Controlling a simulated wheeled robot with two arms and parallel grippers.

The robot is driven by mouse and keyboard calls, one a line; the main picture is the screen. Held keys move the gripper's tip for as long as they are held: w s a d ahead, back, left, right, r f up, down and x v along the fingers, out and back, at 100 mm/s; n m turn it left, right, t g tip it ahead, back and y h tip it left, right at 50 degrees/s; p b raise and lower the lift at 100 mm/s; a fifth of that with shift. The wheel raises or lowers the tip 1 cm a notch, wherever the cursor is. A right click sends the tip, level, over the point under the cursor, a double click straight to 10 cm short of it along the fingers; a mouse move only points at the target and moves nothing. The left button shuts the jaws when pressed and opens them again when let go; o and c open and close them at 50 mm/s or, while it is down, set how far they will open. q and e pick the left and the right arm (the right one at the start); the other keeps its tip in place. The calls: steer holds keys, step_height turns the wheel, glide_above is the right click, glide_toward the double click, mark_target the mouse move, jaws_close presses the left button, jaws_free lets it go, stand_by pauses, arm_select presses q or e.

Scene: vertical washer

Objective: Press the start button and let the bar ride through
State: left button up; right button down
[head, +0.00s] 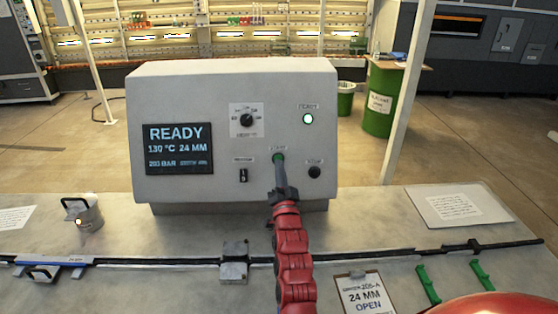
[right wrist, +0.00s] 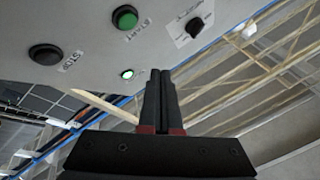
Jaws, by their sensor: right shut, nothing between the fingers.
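A light grey control box (head: 215,85) stands on the bench. Its green START button (head: 279,157) is low on the front; it also shows in the right wrist view (right wrist: 125,17). My right gripper (head: 280,178) is shut and empty, its tips just below and in front of START; I cannot tell if they touch. In the right wrist view the shut fingers (right wrist: 157,85) point at the panel. A long thin dark bar (head: 370,255) lies across the bench and passes by a small grey block (head: 234,261). My left gripper is not in view.
The display (head: 172,148) reads READY. A READY lamp (head: 308,118) glows green, and a black STOP button (head: 314,171) is right of START.

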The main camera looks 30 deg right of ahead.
steer(key=w+d+f+b, duration=0.2)
steer(key=w+f+b, duration=0.1)
steer(key=w, duration=0.3)
steer(key=shift+d, duration=0.3)
steer(key=shift+f, duration=0.1)
stand_by(1.7)
steer(key=shift+w+d+f+b, duration=0.2)
steer(key=shift+w+b, duration=0.1)
steer(key=shift+b, duration=0.55)
